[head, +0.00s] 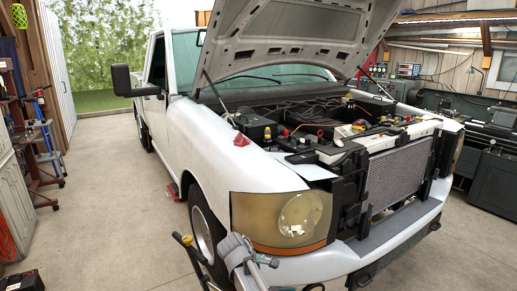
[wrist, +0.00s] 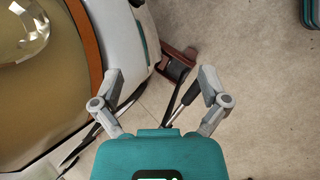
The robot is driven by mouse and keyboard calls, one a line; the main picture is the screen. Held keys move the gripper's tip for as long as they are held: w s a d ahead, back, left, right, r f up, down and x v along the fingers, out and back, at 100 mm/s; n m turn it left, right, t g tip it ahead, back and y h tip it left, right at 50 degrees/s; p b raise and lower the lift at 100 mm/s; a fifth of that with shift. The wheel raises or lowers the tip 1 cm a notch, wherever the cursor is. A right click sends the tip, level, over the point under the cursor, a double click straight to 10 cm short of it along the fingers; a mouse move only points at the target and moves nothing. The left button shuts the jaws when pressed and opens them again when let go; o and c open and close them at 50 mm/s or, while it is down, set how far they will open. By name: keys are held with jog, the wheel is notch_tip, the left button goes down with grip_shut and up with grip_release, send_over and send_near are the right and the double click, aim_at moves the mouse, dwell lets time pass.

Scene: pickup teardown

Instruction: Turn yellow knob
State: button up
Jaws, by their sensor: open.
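My gripper (wrist: 161,80) is open in the wrist view, its two grey fingers spread wide with nothing between them. In the head view my gripper (head: 250,255) is low in front of the pickup's headlight (head: 303,214), over the floor. A small yellow piece (head: 187,240) tops a dark bar just left of my gripper; I cannot tell whether it is a knob. Small yellow parts (head: 358,127) also show in the open engine bay, too small to identify. No clear yellow knob shows in the wrist view.
The white pickup (head: 190,125) stands with its hood (head: 300,30) raised. Its bumper (head: 400,245) is close to my gripper. A dark bar (wrist: 188,96) lies beyond the fingers. A machine (head: 490,135) is at right, a cabinet (head: 14,205) at left. Concrete floor is free at left.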

jog(key=s+d+f+m+g+y, duration=0.3)
jog(key=s+d+m+y, duration=0.2)
jog(key=s+d+m, duration=0.8)
jog(key=shift+s+d+f+m+y, duration=0.15)
jog(key=shift+d+m+y, duration=0.35)
jog(key=shift+d, duration=0.8)
dwell(0.6)
